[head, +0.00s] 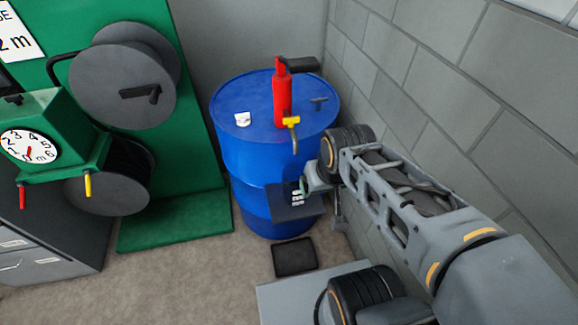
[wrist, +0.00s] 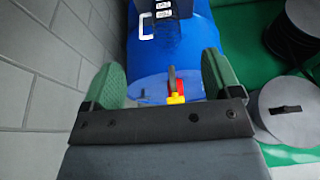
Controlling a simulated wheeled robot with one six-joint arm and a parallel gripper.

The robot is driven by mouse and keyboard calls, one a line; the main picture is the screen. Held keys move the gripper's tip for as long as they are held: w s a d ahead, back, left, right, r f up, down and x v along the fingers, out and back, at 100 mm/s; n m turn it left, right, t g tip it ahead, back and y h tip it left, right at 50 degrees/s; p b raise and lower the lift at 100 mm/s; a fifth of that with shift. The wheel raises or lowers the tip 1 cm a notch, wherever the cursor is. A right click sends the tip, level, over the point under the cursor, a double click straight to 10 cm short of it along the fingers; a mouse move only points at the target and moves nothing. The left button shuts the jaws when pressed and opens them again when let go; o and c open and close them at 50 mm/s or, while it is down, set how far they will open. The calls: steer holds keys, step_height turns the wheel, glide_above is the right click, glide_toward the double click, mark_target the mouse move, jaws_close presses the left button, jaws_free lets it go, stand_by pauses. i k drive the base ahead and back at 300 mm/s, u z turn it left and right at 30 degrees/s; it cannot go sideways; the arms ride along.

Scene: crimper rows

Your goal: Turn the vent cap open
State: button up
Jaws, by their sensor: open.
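A blue drum (head: 265,150) stands against the wall; it also shows in the wrist view (wrist: 185,45). On its lid, right of the red pump (head: 281,95), is a small dark T-shaped piece (head: 318,101), which looks like the vent cap. It looks upright, but its exact turn is too small to tell. My gripper (head: 302,187) is in front of the drum's side, below the lid and apart from the cap. In the wrist view my gripper (wrist: 162,72) has its green fingers wide apart, with nothing held.
The pump has a yellow spout (head: 291,122) and a black handle (head: 301,64). A white item (head: 243,119) lies on the lid's left. A block wall (head: 440,90) is close on the right.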

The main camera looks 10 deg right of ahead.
mark_target(243, 116)
steer(key=u, duration=2.1)
steer(key=i, duration=1.95)
steer(key=z, duration=2.9)
